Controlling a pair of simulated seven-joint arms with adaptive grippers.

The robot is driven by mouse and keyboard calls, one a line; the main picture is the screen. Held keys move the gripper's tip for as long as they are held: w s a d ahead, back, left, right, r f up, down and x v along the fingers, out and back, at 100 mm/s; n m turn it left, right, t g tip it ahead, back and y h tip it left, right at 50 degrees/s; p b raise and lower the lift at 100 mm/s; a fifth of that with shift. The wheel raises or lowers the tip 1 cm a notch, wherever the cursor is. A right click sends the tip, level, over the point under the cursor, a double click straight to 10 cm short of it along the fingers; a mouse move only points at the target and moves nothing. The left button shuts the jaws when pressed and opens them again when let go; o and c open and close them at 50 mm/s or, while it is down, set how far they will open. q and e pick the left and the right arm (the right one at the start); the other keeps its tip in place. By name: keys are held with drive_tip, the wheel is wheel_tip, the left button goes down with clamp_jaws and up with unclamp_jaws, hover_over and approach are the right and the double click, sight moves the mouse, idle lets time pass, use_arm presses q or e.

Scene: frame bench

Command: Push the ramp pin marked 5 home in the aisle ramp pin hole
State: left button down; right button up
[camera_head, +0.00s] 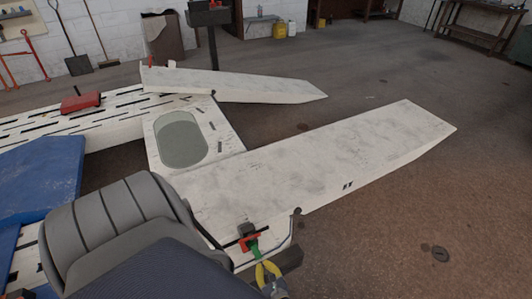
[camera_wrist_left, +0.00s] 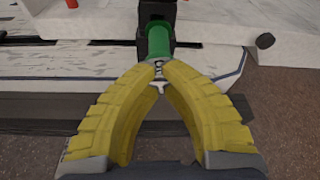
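A green pin (camera_head: 254,246) stands at the near edge of the white ramp (camera_head: 330,150), beside a red-and-black fitting (camera_head: 246,236). In the left wrist view the green pin (camera_wrist_left: 155,48) runs into a black holder (camera_wrist_left: 155,15); its far end and the hole are hidden. No number is legible on it. My left gripper (camera_head: 267,268) has yellow fingers that come together at the pin's near end, around a small pale metal piece (camera_wrist_left: 158,69). The fingertips look closed on it. My right gripper is in neither view.
A grey padded seat (camera_head: 125,215) stands close on the left of the ramp. A dark bar (camera_head: 285,262) and a round black knob (camera_wrist_left: 265,41) lie near the pin. A second white ramp (camera_head: 240,87) lies farther back.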

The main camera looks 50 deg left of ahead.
use_arm(q)
drive_tip(key=shift+x, duration=0.95)
drive_tip(key=shift+w+a, duration=0.15)
drive_tip(key=shift+a, duration=0.4)
drive_tip(key=shift+w+a, duration=0.15)
drive_tip(key=shift+a, duration=0.4)
drive_tip(key=shift+d, duration=0.1)
wheel_tip(320, 180, up, 10)
drive_tip(key=d, duration=0.2)
drive_tip(key=shift+s+d, duration=0.2)
drive_tip(key=shift+s, duration=0.15)
idle(1.1)
